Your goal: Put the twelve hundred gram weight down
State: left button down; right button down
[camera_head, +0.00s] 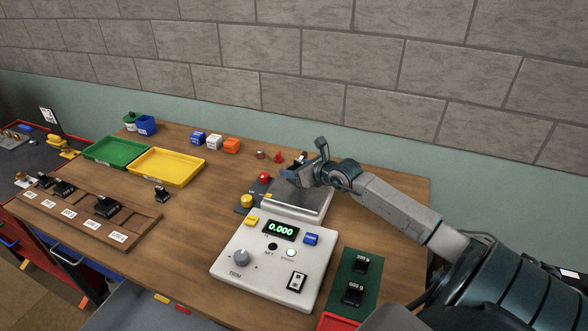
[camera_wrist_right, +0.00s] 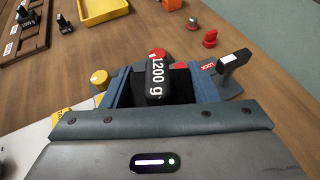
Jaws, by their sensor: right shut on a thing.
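The black twelve hundred gram weight (camera_wrist_right: 156,78), its white label reading 1200 g, sits between the fingers of my right gripper (camera_wrist_right: 165,88) in the right wrist view. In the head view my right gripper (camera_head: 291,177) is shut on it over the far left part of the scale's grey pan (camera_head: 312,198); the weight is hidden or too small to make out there. I cannot tell whether it touches anything below. The white scale (camera_head: 262,262) has a display (camera_head: 281,230) reading 0.000. My left gripper is not in view.
A slotted wooden rack (camera_head: 75,222) with black weights is at left. Yellow (camera_head: 190,181) and green (camera_head: 95,160) trays stand behind it. A green mat (camera_head: 343,280) with two 500 g weights lies right of the scale. A LOCK lever (camera_wrist_right: 230,64) is close to the gripper. Open tabletop (camera_head: 190,235) lies left of the scale.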

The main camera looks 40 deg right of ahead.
jog(key=shift+f+p, duration=0.3)
jog(key=shift+f, duration=1)
jog(key=c, duration=1)
grip_release()
jog(key=shift+f, duration=0.2)
jog(key=o, duration=0.4)
jog(key=shift+c, duration=0.2)
jog(key=shift+o, duration=0.6)
jog(key=shift+s+a+r, duration=0.1)
jog(key=shift+r, duration=0.05)
